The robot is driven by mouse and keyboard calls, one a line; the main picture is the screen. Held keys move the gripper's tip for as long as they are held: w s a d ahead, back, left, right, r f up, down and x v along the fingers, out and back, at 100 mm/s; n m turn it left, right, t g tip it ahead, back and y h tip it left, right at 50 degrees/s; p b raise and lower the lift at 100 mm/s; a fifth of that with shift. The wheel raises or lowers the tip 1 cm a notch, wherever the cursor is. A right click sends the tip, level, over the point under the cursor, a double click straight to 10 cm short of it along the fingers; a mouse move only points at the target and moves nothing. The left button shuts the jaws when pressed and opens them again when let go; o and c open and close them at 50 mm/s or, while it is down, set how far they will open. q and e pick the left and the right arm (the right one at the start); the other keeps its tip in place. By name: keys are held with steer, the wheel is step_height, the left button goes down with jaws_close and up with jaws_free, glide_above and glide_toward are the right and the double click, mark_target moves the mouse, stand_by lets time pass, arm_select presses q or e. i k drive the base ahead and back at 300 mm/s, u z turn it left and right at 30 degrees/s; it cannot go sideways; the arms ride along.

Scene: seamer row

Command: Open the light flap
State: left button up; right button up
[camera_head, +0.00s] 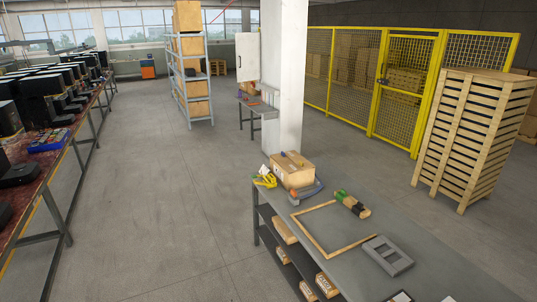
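A pale, light-coloured panel (247,57) stands out from the left side of the white pillar (285,80). It has a small dark mark near its left edge. It could be the light flap, but I cannot tell for sure, nor whether it stands open or shut. It is far off, above a small grey bench (258,106). Neither of my grippers is in view, and nothing is seen touching the panel.
A grey workbench (425,262) holds a cardboard box (292,170), a wooden frame and tools. A long table (32,180) with dark machines runs along the left. A box-filled shelf rack (190,70), yellow fence (372,105) and crate stack (470,130) stand beyond. The middle floor is clear.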

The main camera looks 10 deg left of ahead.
mark_target(282, 159)
steer(key=u, duration=0.9)
steer(key=i, duration=0.8)
steer(key=u, duration=0.95)
steer(key=i, duration=1.05)
steer(key=z, duration=0.6)
steer(key=i, duration=0.8)
steer(key=z, duration=0.9)
